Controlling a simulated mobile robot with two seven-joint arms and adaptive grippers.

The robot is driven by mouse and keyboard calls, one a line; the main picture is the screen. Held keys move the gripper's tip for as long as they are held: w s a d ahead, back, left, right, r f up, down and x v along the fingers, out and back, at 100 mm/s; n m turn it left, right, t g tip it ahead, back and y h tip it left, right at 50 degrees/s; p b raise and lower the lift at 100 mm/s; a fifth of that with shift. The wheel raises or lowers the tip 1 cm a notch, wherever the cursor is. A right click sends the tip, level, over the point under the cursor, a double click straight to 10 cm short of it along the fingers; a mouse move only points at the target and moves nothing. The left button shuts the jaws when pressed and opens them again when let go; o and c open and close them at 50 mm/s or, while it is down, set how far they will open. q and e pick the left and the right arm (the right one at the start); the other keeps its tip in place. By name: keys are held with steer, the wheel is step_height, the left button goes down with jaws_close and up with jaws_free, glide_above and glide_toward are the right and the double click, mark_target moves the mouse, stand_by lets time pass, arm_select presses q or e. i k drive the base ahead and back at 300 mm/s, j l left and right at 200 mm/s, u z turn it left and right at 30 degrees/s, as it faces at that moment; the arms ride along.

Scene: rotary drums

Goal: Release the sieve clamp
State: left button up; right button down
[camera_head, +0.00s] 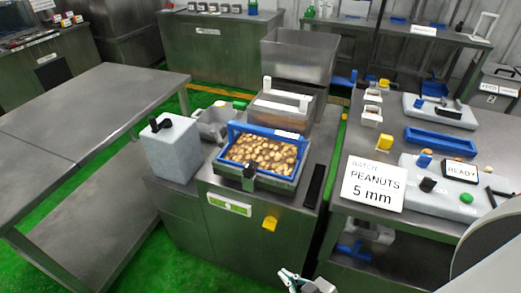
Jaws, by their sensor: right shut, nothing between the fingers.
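The sieve (231,133) is a blue-framed tray full of peanuts (262,153), seated on a steel machine in the middle of the view. A dark clamp (249,174) with a black knob sits at the middle of its front edge; I cannot tell its exact position. My right gripper (305,285) is at the bottom edge, well below and in front of the clamp, partly cut off by the frame. It is shut and empty, touching nothing that I can see. My left gripper is not in view.
A grey box with a black handle (172,145) stands left of the sieve. A sign reading "PEANUTS 5 mm" (373,187) stands on the right bench (340,207). An empty steel table (95,105) is at left.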

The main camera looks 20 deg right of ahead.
mark_target(249, 171)
steer(key=i+j+z, duration=0.3)
steer(key=j+z, duration=0.15)
steer(key=j, duration=0.2)
steer(key=i+j+z, duration=0.2)
steer(key=j, duration=0.15)
steer(key=j+z, duration=0.2)
steer(key=j, duration=0.15)
